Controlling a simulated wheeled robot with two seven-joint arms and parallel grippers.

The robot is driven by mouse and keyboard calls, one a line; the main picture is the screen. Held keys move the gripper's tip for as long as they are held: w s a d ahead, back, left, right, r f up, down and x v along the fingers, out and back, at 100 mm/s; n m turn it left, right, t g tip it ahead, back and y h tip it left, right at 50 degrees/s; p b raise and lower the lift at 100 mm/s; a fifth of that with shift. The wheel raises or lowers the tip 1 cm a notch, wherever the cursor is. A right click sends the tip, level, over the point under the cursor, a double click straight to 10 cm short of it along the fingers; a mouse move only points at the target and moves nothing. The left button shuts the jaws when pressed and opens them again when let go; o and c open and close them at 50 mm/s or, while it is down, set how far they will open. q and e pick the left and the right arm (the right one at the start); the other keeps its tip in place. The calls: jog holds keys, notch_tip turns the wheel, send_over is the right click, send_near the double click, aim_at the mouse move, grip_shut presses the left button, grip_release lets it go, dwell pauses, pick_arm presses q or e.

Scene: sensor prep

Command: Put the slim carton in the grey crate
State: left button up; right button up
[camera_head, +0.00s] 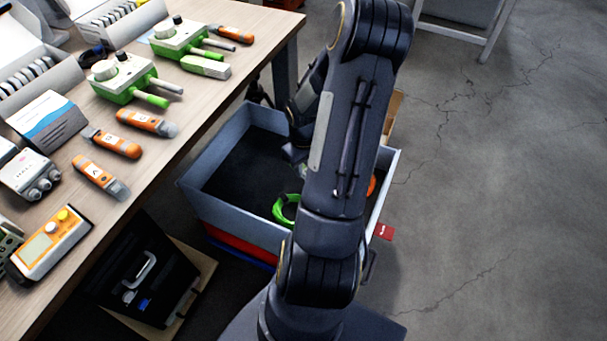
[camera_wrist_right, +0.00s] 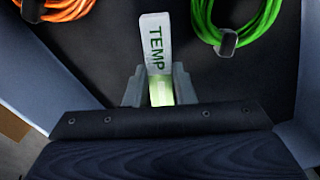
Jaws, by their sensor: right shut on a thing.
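The slim carton (camera_wrist_right: 156,45) is white with green "TEMP" lettering and a green lower end. My right gripper (camera_wrist_right: 159,88) is shut on it, with a finger on each side of its lower end. The grey crate (camera_head: 235,209) stands on the floor side of the table, open at the top. In the head view my right gripper (camera_head: 295,157) is over the crate, partly hidden by my own arm, and I cannot make out the carton there. The wrist view shows the carton above the dark crate floor; its height is unclear. My left gripper is not in view.
A green cable coil (camera_head: 286,208) and an orange coil (camera_wrist_right: 67,8) lie in the crate. The wooden table (camera_head: 160,141) at left holds orange tools, green-and-white devices and boxes. A black case (camera_head: 140,270) sits below it. Floor at right is clear.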

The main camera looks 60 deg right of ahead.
aim_at(304, 166)
jog(key=shift+w+d+f, duration=0.15)
jog(key=shift+d+f, duration=0.15)
jog(key=shift+f, duration=0.2)
jog(key=shift+d+f+b, duration=0.15)
jog(key=shift+f+b, duration=0.7)
jog(key=shift+f, duration=0.75)
jog(key=shift+f, duration=0.15)
jog(key=o, duration=0.9)
jog(key=shift+o, duration=0.2)
